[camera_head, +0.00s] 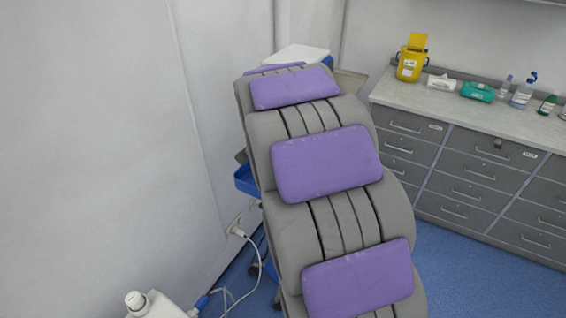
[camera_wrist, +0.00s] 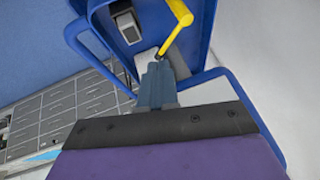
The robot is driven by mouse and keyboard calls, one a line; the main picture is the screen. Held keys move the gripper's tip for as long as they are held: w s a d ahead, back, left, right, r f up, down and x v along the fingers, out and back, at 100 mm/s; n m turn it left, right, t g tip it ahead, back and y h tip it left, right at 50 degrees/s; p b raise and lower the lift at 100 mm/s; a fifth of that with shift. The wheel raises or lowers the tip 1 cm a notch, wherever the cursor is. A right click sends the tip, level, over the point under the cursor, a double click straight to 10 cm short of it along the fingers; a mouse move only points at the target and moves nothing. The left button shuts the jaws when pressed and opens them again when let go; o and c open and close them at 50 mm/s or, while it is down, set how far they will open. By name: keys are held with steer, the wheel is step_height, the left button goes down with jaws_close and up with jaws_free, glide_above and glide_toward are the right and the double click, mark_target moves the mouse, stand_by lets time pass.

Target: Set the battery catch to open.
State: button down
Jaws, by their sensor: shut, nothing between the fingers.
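In the wrist view, my gripper (camera_wrist: 158,66) shows as two grey-blue fingers close together, shut and empty, reaching from a dark bar. Its tips are at the lower end of a yellow lever (camera_wrist: 180,14) on a blue-framed unit (camera_wrist: 104,22); I cannot tell whether they touch. A small grey catch-like part (camera_wrist: 127,27) sits in a blue recess to the upper left of the fingertips. I cannot tell for sure which part is the battery catch, or how it is set. The head view does not show my gripper.
In the head view, a grey operating table (camera_head: 270,130) with purple pads fills the middle. Grey drawers (camera_head: 455,190) stand at the right, with a yellow bin (camera_head: 411,62) on top. A white cable (camera_head: 258,262) hangs from a wall socket. Blue floor is free at the lower right.

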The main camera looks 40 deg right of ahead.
steer(key=d+f+m, duration=0.1)
steer(key=f+m, duration=0.1)
steer(key=f, duration=0.1)
steer(key=d+f+m+h+b, duration=0.1)
steer(key=d+f+m, duration=0.1)
steer(key=f, duration=0.1)
steer(key=d+f+m+b, duration=0.1)
steer(key=f+m, duration=0.1)
steer(key=f, duration=0.1)
steer(key=shift+w+d+f+m+g+h, duration=0.3)
steer(key=shift+d+f+g+h, duration=0.1)
steer(key=shift+w+d+f+b, duration=0.15)
steer(key=shift+w+d, duration=0.15)
steer(key=shift+w, duration=0.35)
steer(key=shift+w+d+f+b, duration=0.1)
steer(key=shift+w+d+b, duration=0.15)
steer(key=shift+w, duration=0.45)
steer(key=shift+w+d+f+b, duration=0.15)
steer(key=shift+w+d, duration=0.15)
steer(key=shift+w, duration=0.35)
